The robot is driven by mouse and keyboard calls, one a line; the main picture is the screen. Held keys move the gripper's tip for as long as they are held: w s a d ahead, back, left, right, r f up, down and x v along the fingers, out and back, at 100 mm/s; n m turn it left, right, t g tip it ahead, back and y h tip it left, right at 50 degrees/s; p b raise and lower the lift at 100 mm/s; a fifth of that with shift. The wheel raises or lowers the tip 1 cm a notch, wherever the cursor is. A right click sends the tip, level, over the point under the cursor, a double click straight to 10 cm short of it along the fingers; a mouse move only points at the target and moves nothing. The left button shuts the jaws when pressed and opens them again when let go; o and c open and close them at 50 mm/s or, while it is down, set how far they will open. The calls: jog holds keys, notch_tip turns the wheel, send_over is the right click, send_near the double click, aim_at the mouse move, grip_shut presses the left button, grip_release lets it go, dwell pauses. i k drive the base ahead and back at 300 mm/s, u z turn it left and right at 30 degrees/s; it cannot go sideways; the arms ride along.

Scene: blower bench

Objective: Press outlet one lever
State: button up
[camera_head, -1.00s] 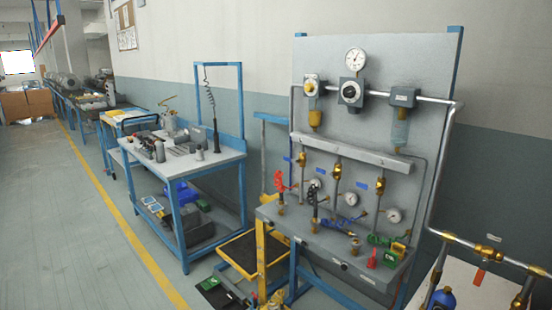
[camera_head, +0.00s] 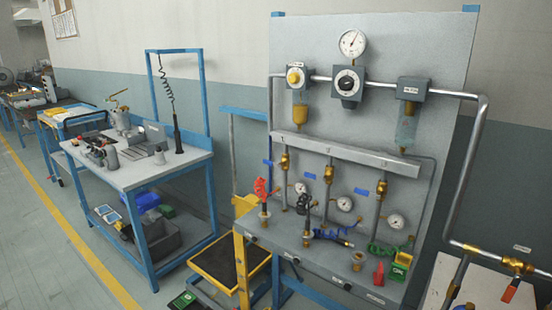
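The blower bench's grey back panel (camera_head: 400,130) stands at the centre right. Three vertical pipes with brass valves come down from a horizontal grey manifold (camera_head: 345,152): a left valve (camera_head: 285,161), a middle valve (camera_head: 328,173) and a right valve (camera_head: 381,188). Small blue tags sit beside them, too small to read, so I cannot tell which is outlet one or make out its lever. My gripper is not in view.
A yellow step frame with a dark platform (camera_head: 232,263) stands at the bench's left front. A blue-framed workbench (camera_head: 125,178) with tools is further left. Bare floor (camera_head: 55,240) runs along the left. A pipe with a red-handled valve (camera_head: 511,287) is at the lower right.

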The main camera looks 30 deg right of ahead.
aim_at(267, 162)
jog(key=z, duration=0.45)
jog(key=i, duration=0.5)
jog(key=z, duration=0.3)
jog(key=k, duration=1.25)
jog(key=u, duration=0.35)
jog(key=i, duration=0.55)
jog(key=u, duration=0.9)
jog(key=i, duration=0.7)
jog(key=u, duration=0.3)
